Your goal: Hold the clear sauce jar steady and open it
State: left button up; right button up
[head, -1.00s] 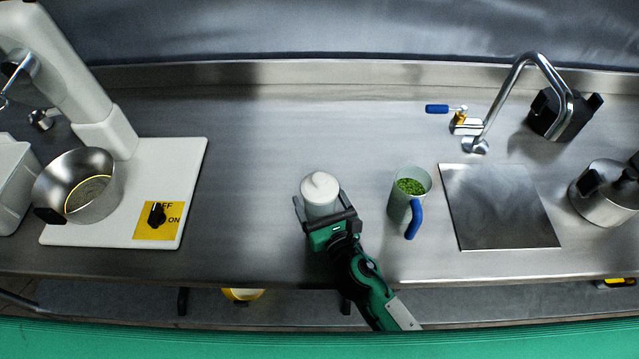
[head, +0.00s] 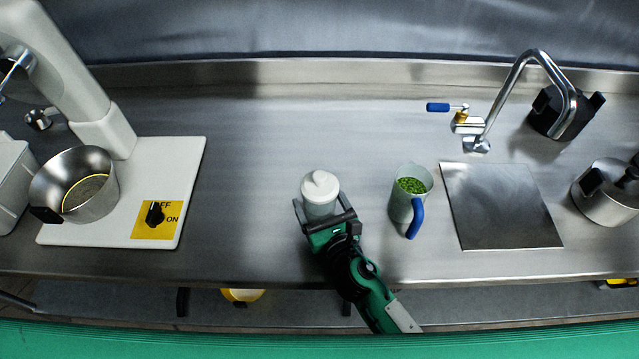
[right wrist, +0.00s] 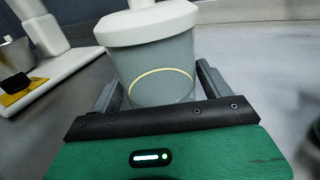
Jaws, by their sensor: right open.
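The clear sauce jar (head: 320,207) stands upright on the steel counter, with its white knobbed lid (head: 320,186) on. My right gripper (head: 324,212) is open, with its two fingers on either side of the jar body, below the lid. In the right wrist view the jar (right wrist: 158,68) fills the space ahead of the palm, its lid (right wrist: 146,24) seated on top. The right gripper's fingers (right wrist: 158,88) flank it there; whether they touch the glass I cannot tell. My left gripper is not in view.
A jug of chopped green stuff with a blue handle (head: 416,218) stands just right of the jar. A stand mixer with a steel bowl (head: 95,200) is at the left. A flat steel plate (head: 500,210), a tap (head: 515,75) and a pot (head: 606,195) are at the right. The counter behind the jar is clear.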

jog(key=shift+f+b, duration=0.7)
jog(key=shift+f, duration=0.2)
jog(key=shift+r+p, duration=0.25)
jog(key=shift+p, duration=0.1)
jog(key=c, duration=0.8)
jog(key=shift+o, duration=0.2)
dwell(0.3)
